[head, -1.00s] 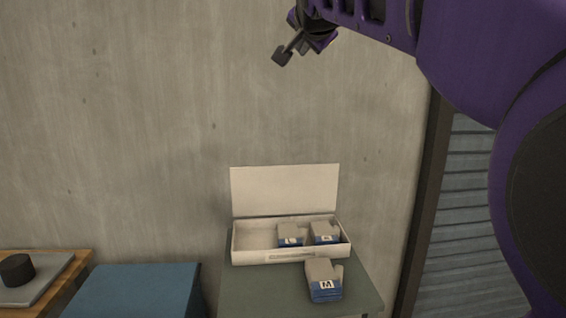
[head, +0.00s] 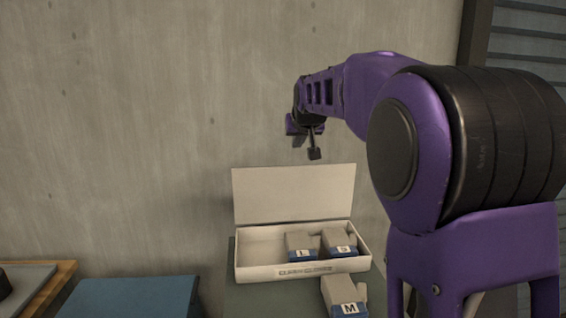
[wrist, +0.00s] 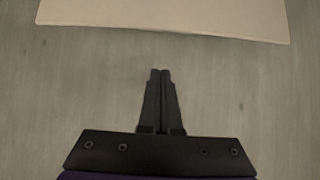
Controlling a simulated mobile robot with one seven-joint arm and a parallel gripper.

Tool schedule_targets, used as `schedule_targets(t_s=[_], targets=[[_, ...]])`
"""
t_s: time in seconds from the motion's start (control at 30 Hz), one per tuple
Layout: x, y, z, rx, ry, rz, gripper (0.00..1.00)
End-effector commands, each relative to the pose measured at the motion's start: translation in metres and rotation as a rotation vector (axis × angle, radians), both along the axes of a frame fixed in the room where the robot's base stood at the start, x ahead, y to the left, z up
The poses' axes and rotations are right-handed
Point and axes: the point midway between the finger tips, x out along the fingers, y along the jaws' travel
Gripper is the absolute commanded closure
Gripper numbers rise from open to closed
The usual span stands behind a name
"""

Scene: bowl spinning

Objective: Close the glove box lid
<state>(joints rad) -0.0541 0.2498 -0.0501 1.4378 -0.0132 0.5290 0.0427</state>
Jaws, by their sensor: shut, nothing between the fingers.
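The glove box (head: 285,270) is a pale open box on a small grey-green table. Its lid (head: 294,194) stands upright along the back edge. Two small glove packs lie inside, one marked L (head: 301,246) and another to its right (head: 339,242). My gripper (head: 314,154) hangs in the air just above the lid's top edge in the head view, apart from it. In the wrist view my gripper (wrist: 160,72) is shut and empty. A pale panel edge (wrist: 170,14), seemingly the lid, shows beyond the fingertips there.
A pack marked M (head: 345,296) sits in front of the box on the table (head: 240,298). A blue surface (head: 130,297) and a wooden-edged stand (head: 50,285) are to the left. A concrete wall (head: 120,130) rises behind.

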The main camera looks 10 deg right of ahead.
Motion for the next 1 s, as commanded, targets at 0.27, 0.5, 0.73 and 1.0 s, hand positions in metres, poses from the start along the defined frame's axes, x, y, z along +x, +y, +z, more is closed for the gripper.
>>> schedule_targets(t_s=[0.27, 0.5, 0.73, 1.0], targets=[[0.02, -0.002, -0.019, -0.006, 0.008, 0.005, 1.0], [0.057, -0.003, -0.047, -0.005, 0.007, 0.004, 1.0], [0.075, -0.003, -0.065, -0.006, 0.002, 0.004, 1.0], [0.048, -0.002, -0.071, -0.006, 0.003, 0.004, 1.0]])
